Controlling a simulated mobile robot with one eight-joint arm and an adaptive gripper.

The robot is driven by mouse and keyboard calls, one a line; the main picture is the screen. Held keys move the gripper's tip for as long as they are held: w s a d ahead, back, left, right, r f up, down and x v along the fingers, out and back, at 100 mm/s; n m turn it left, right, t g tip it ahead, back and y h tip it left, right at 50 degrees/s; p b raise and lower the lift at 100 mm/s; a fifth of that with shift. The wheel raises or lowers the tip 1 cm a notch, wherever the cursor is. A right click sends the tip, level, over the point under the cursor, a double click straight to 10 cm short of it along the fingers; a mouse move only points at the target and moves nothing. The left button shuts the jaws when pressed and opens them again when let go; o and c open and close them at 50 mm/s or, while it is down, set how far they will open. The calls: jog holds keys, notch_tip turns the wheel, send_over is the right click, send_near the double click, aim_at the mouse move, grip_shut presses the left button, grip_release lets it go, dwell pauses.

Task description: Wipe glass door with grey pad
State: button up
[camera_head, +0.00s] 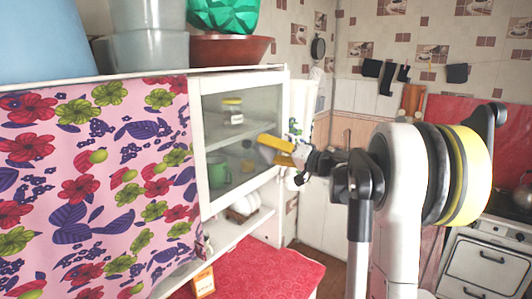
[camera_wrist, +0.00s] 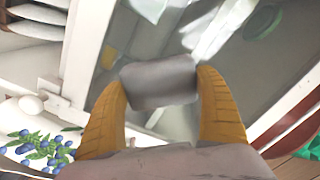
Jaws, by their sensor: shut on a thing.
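The grey pad (camera_wrist: 160,82) sits between the two yellow fingers of my gripper (camera_wrist: 163,92) in the wrist view. The fingers are shut on its left and right sides. In the head view my gripper (camera_head: 276,150) is at the cabinet's glass door (camera_head: 226,112), by the right part of its white frame. The pad is hard to make out there. The glass door also shows in the wrist view (camera_wrist: 185,45), behind the pad. I cannot tell whether the pad touches the glass.
Behind the glass stand a jar (camera_head: 232,112) and a green mug (camera_head: 218,172). A floral curtain (camera_head: 95,190) hangs left of the door. A red cloth (camera_head: 262,270) covers the counter below.

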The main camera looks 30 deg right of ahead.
aim_at(237, 159)
jog(key=shift+a, duration=0.15)
jog(key=shift+s+a, duration=0.7)
jog(key=shift+a, duration=1.15)
jog(key=shift+s+a, duration=0.7)
jog(key=shift+a, duration=1.2)
jog(key=shift+s+a, duration=0.7)
jog(key=shift+a, duration=1.15)
jog(key=shift+s+d, duration=0.3)
jog(key=shift+s, duration=0.2)
jog(key=shift+v, duration=2.45)
jog(key=v, duration=0.3)
